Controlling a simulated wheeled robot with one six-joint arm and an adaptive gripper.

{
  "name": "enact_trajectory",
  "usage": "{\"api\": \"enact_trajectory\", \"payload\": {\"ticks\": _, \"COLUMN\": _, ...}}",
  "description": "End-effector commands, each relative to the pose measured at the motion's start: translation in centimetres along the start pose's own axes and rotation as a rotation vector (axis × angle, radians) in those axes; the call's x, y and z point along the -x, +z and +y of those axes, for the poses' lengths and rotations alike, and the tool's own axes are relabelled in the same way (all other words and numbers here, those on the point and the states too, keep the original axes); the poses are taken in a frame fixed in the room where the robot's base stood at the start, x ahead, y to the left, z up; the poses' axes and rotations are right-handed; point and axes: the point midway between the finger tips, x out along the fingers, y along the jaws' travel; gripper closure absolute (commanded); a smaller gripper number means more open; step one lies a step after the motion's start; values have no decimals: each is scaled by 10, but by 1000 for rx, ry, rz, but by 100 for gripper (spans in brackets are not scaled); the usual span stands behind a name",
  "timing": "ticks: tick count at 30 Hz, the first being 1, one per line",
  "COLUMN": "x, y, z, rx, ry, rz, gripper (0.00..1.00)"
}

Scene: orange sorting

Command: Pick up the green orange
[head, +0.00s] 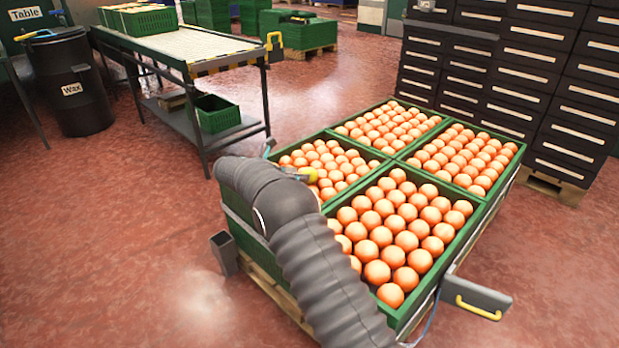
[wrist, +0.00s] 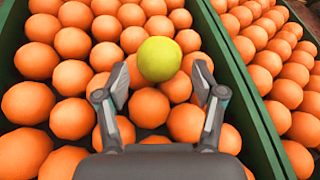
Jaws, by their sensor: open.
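The green orange (wrist: 159,59) is a yellow-green fruit lying on top of the orange ones in a green crate, in the wrist view. My gripper (wrist: 162,88) is open. Its two fingers stand left and right of the near side of the green orange, with the fruit just beyond the tips and between their lines. In the head view my gripper (head: 303,174) is over the back left crate (head: 352,140), partly hidden by my arm. I cannot make out the green orange apart from the gripper there.
More crates of oranges adjoin it: a front crate (head: 452,252), a back crate (head: 345,127) and a right crate (head: 492,190). A crate wall (wrist: 243,95) runs close on the gripper's right. A metal table (head: 185,48) stands behind left. Dark drawer cabinets (head: 530,75) stand behind right. Red floor is open at left.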

Motion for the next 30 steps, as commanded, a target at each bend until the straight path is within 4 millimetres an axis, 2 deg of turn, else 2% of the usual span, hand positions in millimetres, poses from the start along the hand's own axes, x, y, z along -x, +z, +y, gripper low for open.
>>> {"api": "enact_trajectory", "payload": {"ticks": 9, "x": -43, "y": 0, "z": 2, "rx": 0, "ry": -3, "rz": 0, "gripper": 31}}
{"api": "enact_trajectory", "payload": {"ticks": 17, "x": -47, "y": 0, "z": 2, "rx": 1, "ry": 0, "rz": 0, "gripper": 31}}
{"api": "enact_trajectory", "payload": {"ticks": 18, "x": -47, "y": 0, "z": 2, "rx": 0, "ry": 0, "rz": 0, "gripper": 34}}
{"api": "enact_trajectory", "payload": {"ticks": 24, "x": -48, "y": 0, "z": 2, "rx": 0, "ry": -1, "rz": 0, "gripper": 82}}
{"api": "enact_trajectory", "payload": {"ticks": 30, "x": -48, "y": 1, "z": 2, "rx": 0, "ry": -1, "rz": 0, "gripper": 82}}
